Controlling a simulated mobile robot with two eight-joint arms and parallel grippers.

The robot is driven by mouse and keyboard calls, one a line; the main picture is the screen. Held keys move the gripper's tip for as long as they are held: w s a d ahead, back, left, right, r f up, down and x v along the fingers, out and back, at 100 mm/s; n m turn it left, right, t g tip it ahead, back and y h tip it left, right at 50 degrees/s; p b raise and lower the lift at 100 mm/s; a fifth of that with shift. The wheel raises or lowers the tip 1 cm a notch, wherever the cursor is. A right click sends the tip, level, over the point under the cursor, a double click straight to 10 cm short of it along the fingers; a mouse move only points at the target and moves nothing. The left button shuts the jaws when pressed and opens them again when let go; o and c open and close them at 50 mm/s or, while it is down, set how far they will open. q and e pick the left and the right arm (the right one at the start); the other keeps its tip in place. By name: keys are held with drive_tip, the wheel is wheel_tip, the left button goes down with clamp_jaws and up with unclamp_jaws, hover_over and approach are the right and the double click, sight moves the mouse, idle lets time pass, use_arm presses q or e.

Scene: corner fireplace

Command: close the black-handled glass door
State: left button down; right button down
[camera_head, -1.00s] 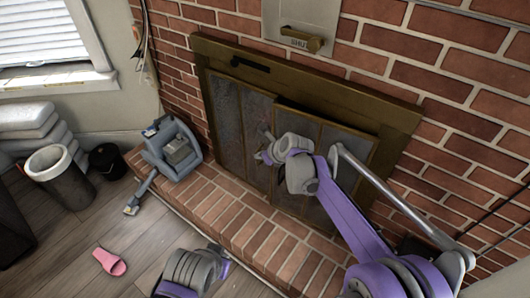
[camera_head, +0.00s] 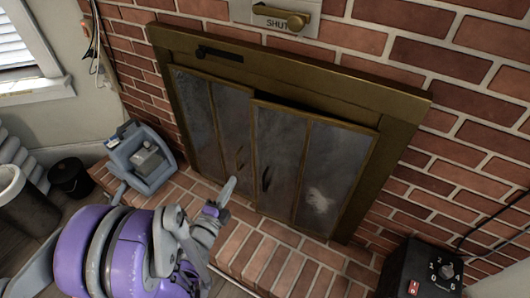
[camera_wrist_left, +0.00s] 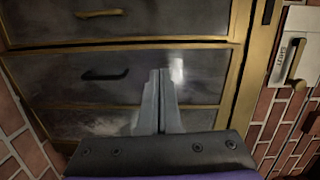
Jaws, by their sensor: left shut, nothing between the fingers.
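The black-handled glass door (camera_head: 281,150) is the right door of the brass-framed fireplace. Its top edge stands slightly proud of the frame, so it looks a little ajar. Its black handle (camera_head: 266,178) is near the middle; it also shows in the left wrist view (camera_wrist_left: 105,74). The left glass door (camera_head: 232,125) has a brass handle (camera_head: 240,159). My left gripper (camera_head: 227,190) is shut and empty, low in front of the doors, left of the black handle. In the left wrist view its fingertips (camera_wrist_left: 161,76) overlap the black-handled door; contact cannot be told. My right gripper is out of view.
The brick hearth (camera_head: 270,255) runs below the doors. A blue-grey appliance (camera_head: 143,160) stands on it at left, and a black box with a dial (camera_head: 420,270) at right. A "SHUT" plate with a brass lever (camera_head: 280,18) is above the frame.

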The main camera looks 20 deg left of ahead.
use_arm(q)
drive_tip(key=m+h, duration=0.1)
drive_tip(key=b, duration=0.1)
approach(257, 147)
drive_tip(key=w, duration=0.6)
drive_tip(key=shift+w+d+f, duration=0.2)
drive_tip(key=shift+w+f, duration=0.1)
drive_tip(key=shift+f, duration=0.05)
drive_tip(key=shift+w, duration=0.1)
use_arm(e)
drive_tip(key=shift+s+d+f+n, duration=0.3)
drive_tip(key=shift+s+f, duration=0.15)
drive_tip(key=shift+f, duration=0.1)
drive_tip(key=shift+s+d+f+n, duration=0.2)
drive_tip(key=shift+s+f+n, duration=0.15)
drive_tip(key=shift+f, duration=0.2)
use_arm(q)
drive_tip(key=w, duration=0.4)
drive_tip(key=shift+w, duration=0.15)
drive_tip(key=shift+w+r, duration=0.15)
drive_tip(key=shift+r, duration=0.05)
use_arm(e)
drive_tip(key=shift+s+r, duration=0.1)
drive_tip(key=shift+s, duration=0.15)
